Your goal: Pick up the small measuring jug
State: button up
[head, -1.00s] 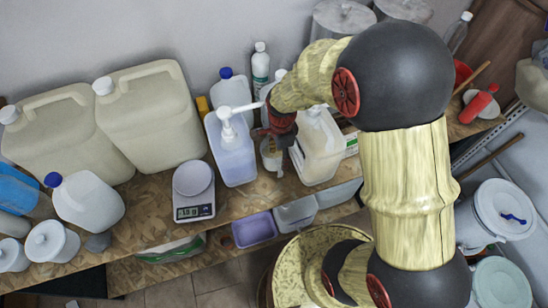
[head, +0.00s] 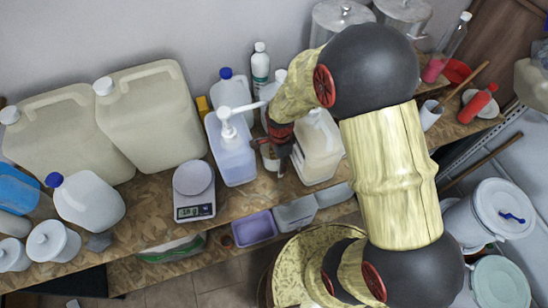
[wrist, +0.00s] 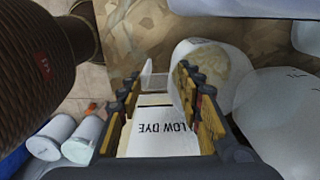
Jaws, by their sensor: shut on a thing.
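The small measuring jug (wrist: 212,68) is pale and translucent, open at the top, and stands in the wrist view just beyond and right of my fingers. A clear piece that looks like its handle (wrist: 152,78) lies between the fingertips. My gripper (wrist: 159,76) is shut on the jug, seemingly at this handle; the exact contact is hard to see. In the head view my gripper (head: 284,165) points down at the jug (head: 268,157), which is mostly hidden behind it. The jug appears to be still on the bench.
A pump bottle (head: 232,150) stands close left of the jug and a pale canister (head: 320,150) close right. A scale (head: 194,190) is further left. Small bins (head: 254,228) sit below the bench's front edge; a label reading "LOW DYE" shows between my fingers.

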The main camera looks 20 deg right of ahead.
jog(key=shift+s, duration=0.1)
jog(key=c, duration=0.6)
grip_shut()
jog(key=shift+r, duration=0.15)
